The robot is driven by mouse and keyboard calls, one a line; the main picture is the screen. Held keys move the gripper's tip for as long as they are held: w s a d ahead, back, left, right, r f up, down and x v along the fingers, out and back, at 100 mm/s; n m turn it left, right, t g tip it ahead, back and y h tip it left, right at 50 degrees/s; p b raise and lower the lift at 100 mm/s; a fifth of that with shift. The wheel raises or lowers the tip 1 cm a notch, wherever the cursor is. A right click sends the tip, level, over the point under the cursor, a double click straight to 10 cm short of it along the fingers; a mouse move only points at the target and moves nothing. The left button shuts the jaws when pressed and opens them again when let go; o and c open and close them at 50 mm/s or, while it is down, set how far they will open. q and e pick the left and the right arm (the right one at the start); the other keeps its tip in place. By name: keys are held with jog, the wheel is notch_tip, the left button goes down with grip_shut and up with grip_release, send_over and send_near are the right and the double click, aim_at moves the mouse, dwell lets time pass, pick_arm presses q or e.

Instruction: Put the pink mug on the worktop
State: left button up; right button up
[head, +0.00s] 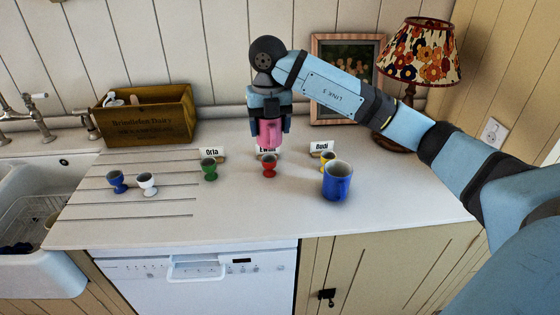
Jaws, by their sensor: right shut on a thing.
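The pink mug (269,135) is in the head view, above the back middle of the white worktop (255,212). My right gripper (269,122) points down from above and is shut on the mug, with a finger on either side. I cannot tell whether the mug's base touches the worktop. The mug partly covers a name card (266,152) behind the red egg cup. My left gripper is not in view.
A red egg cup (269,166) stands just in front of the pink mug. Green (209,169) and yellow (327,158) egg cups flank it. A blue mug (337,181) stands right, a lamp (418,55) behind. Blue and white egg cups stand left. The front middle is clear.

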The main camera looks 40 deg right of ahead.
jog(key=shift+w+d+r+m, duration=0.1)
jog(key=shift+w+r+m, duration=0.05)
jog(key=shift+m, duration=0.25)
jog(key=shift+f, duration=0.25)
notch_tip(320, 180, down, 15)
jog(key=shift+r+p, duration=0.1)
jog(key=shift+p, duration=0.4)
jog(key=shift+f, duration=2.2)
jog(key=shift+f, duration=0.1)
jog(key=o, duration=1)
